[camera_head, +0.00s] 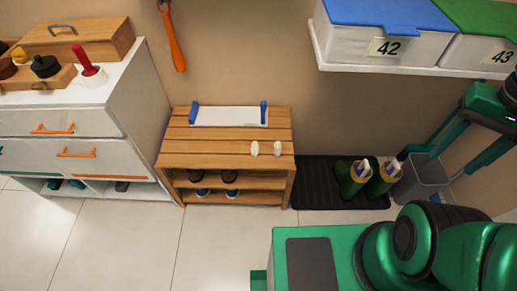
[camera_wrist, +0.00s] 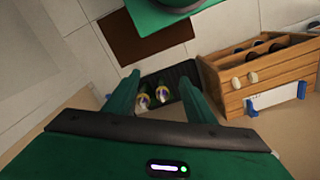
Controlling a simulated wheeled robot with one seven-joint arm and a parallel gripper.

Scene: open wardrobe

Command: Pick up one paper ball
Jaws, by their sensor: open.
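Two small off-white paper balls lie side by side on the right part of the wooden bench top, the left ball (camera_head: 254,148) and the right ball (camera_head: 278,148). My gripper (camera_head: 424,172) is at the right of the head view, well right of the bench, above the floor near the grey bin. In the wrist view its two green fingers (camera_wrist: 158,80) are spread and empty, with the boots in sight between them. The paper balls are outside the fingers, to the right.
The slatted bench (camera_head: 222,145) holds a white tray with blue handles (camera_head: 229,116) and shoes below. Green boots (camera_head: 350,180) stand on a black mat (camera_head: 313,184). A grey bin (camera_head: 420,181) is beside them. A shelf with boxes (camera_head: 388,47) overhangs. A white cabinet (camera_head: 130,120) stands left.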

